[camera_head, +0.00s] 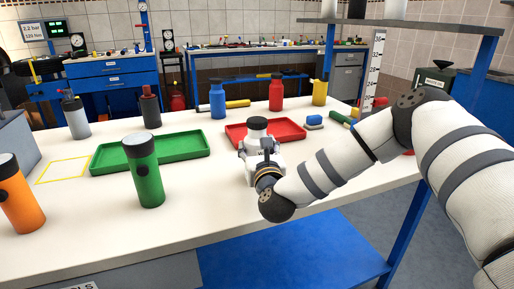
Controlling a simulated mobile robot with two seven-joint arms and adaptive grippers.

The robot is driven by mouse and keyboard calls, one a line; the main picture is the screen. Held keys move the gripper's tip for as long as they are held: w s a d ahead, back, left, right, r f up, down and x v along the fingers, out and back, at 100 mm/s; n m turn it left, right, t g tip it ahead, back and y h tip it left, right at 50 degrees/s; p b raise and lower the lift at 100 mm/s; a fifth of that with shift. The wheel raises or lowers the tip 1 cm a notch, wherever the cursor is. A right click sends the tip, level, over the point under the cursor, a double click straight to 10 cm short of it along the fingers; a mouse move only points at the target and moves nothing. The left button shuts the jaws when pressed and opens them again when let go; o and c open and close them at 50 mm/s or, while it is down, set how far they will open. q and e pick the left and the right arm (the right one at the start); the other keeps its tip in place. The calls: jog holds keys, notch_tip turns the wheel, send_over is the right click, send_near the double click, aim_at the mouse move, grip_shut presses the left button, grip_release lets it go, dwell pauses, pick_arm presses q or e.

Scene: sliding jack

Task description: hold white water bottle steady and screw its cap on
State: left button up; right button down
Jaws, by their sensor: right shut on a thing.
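The white water bottle (264,150) stands upright near the middle of the table, in front of the red tray. Dark lettering shows on its side, partly covered. A black cap (257,123) sits at its top; I cannot tell whether it is screwed down. My right gripper (262,165) comes in from the right, low on the near side of the bottle, and is shut on it. My own wrist and fingers hide the lower part of the bottle. My left gripper is not in view.
A green bottle (146,175) and an orange bottle (20,200) stand at front left. A green tray (190,147) lies left of the white bottle, a red tray (292,131) behind it. Several other bottles stand farther back. The table's front middle is clear.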

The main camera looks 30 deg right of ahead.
jog(key=c, duration=1)
grip_release()
jog(key=shift+f, duration=0.25)
jog(key=o, duration=0.4)
jog(key=shift+r, duration=0.3)
jog(key=shift+s+a, duration=0.2)
jog(key=shift+s, duration=0.1)
jog(key=v, duration=1.1)
jog(key=shift+s, duration=0.15)
